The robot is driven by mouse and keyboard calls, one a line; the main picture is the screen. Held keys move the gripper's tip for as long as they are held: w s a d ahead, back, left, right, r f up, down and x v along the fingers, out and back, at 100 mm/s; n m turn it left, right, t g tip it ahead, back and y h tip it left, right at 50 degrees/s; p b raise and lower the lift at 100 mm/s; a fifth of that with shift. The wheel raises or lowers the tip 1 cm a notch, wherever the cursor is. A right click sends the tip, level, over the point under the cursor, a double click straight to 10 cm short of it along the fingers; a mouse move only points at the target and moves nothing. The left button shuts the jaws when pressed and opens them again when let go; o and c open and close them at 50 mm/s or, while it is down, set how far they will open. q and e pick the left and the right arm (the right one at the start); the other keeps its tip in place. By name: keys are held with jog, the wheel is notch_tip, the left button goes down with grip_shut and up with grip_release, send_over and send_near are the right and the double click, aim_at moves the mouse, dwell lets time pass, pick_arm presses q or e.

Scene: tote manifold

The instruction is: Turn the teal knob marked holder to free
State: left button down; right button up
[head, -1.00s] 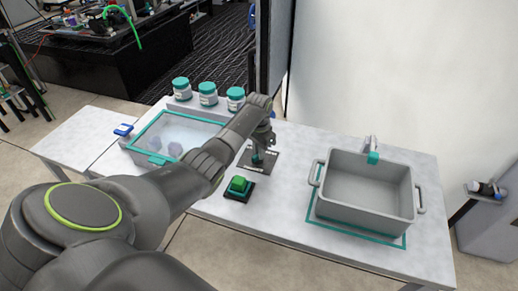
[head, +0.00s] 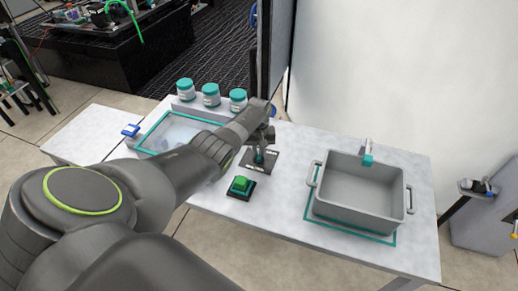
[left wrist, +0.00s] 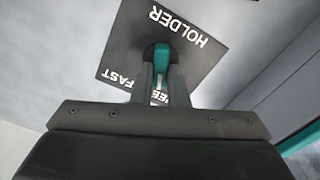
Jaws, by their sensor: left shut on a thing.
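The teal knob (left wrist: 161,62) stands on a dark square plate (left wrist: 118,75) in the left wrist view. The plate carries the white words HOLDER and FAST, and a third word partly hidden behind my fingers. My left gripper (left wrist: 160,75) is shut on the knob, one finger on each side of its teal grip. In the head view the plate (head: 247,166) lies on the table, with my left gripper (head: 261,150) coming down over the knob (head: 259,157). My right gripper is not in view.
A green button (head: 240,185) on a dark base sits just in front of the plate. A grey tote (head: 358,205) stands to the right on the table (head: 275,219). A teal-rimmed bin (head: 160,124) and jars (head: 211,95) are left and behind.

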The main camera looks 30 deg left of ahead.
aim_at(258, 153)
pick_arm(q)
jog(key=shift+r+n+p, duration=0.15)
jog(key=shift+n+p, duration=0.15)
jog(key=shift+n, duration=0.8)
jog(key=shift+a, duration=0.1)
jog(key=shift+w, duration=0.1)
jog(key=c, duration=1.4)
grip_release()
jog(key=shift+c, duration=0.2)
jog(key=shift+r+p, duration=0.35)
jog(key=shift+r, duration=0.15)
notch_tip(258, 153, up, 5)
jog(key=shift+r+p, duration=0.1)
jog(key=shift+p, duration=0.85)
notch_tip(258, 153, up, 11)
